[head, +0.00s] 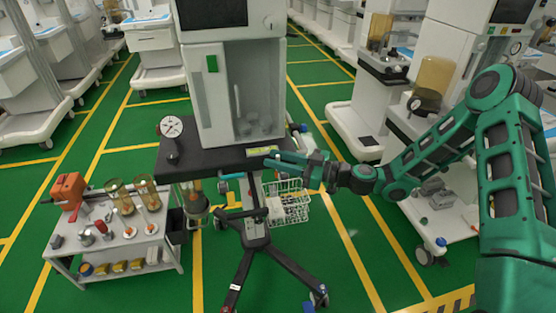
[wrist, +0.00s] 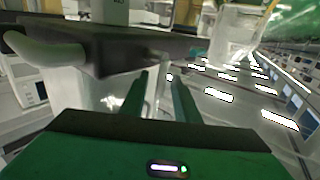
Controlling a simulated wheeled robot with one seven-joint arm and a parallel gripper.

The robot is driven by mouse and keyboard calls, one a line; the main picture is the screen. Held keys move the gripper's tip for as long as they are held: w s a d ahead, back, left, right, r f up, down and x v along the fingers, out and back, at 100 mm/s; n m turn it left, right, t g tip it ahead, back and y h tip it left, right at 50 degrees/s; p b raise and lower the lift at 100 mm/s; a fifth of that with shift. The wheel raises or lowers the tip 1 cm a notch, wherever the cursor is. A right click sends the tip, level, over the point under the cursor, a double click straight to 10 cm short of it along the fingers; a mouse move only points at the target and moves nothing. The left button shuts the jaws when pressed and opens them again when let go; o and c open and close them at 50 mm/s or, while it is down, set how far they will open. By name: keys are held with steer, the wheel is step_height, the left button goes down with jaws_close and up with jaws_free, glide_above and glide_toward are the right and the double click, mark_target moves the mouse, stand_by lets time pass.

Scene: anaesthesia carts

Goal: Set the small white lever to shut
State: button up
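My gripper (head: 268,159) reaches in from the right, at the front right edge of the black cart top (head: 193,166). In the wrist view its two green fingers (wrist: 161,78) stand apart with a gap between them, and nothing is clearly held. A dark, blurred edge and a pale curved handle (wrist: 50,50) lie ahead and to the left of the fingers. I cannot surely pick out the small white lever in either view; the gripper may hide part of the cart's front edge. Whether the fingers touch anything is unclear.
The cart carries a white cabinet (head: 217,100) and a round gauge (head: 171,127). A white wire basket (head: 288,206) hangs below my gripper. A low side table (head: 125,243) with flasks and an orange device stands at left.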

steer(key=shift+c, duration=0.6)
jaws_close()
steer(key=shift+d, duration=0.15)
steer(key=shift+w+d+f+m+t+y, duration=0.15)
steer(key=shift+d+m+t+y, duration=0.25)
steer(key=shift+m+t+y, duration=0.45)
steer(key=shift+w+d+f+m+t+y, duration=0.2)
steer(key=shift+d+m+t+y, duration=0.3)
steer(key=shift+m, duration=0.6)
steer(key=shift+w+d+f+m+t+y, duration=0.15)
steer(key=shift+d+m+t+y, duration=0.1)
steer(key=shift+m+t+y, duration=0.55)
steer(key=shift+m+y, duration=0.25)
steer(key=shift+o, duration=0.6)
jaws_free()
